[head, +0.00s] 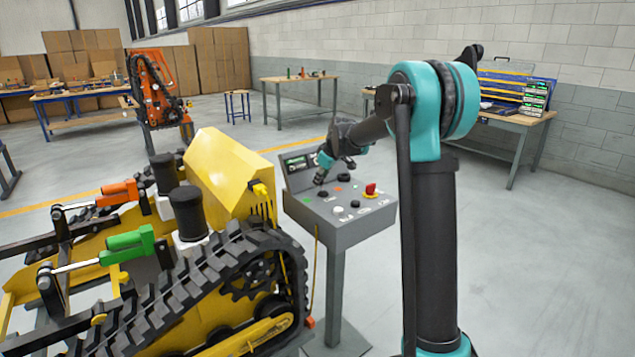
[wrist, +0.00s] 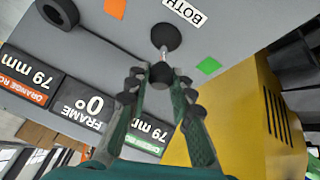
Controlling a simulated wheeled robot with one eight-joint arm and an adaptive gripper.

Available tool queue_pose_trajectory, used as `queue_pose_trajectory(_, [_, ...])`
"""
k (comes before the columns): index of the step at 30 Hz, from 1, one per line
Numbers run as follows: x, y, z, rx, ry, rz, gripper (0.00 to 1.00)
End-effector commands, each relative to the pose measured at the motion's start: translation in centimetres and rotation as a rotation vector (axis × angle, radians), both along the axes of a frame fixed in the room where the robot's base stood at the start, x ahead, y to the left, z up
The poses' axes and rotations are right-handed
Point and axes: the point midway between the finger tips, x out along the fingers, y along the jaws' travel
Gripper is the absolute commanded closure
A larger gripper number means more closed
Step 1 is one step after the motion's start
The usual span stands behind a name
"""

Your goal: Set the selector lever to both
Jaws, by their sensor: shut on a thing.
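The selector lever (wrist: 163,52) stands out from a dark round base (wrist: 168,37) on the grey control console (head: 352,238). It ends in a dark ball knob. In the wrist view my gripper (wrist: 159,77) has its ridged fingers on either side of the knob, shut on it. In the head view my gripper (head: 321,180) reaches down to the left part of the console top, and the lever is hidden there. The BOTH label (wrist: 185,11) lies between an orange patch (wrist: 115,8) and a green patch (wrist: 208,65). I cannot tell which mark the lever is at.
A red emergency knob (head: 370,188) and other buttons sit right of my gripper. The console display (wrist: 85,105) reads 79 mm, frame 0°, 79 mm.

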Motion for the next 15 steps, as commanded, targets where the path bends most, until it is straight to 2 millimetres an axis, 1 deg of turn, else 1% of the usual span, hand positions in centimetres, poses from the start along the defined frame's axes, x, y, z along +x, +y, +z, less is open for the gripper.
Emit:
queue_pose_trajectory(1, [0.29,-0.41,0.07,0.025,0.016,-0.005,1.00])
queue_pose_trajectory(6, [0.66,-0.88,0.16,0.099,0.071,-0.003,1.00])
queue_pose_trajectory(15, [0.94,-1.27,0.17,0.164,0.118,0.000,1.00])
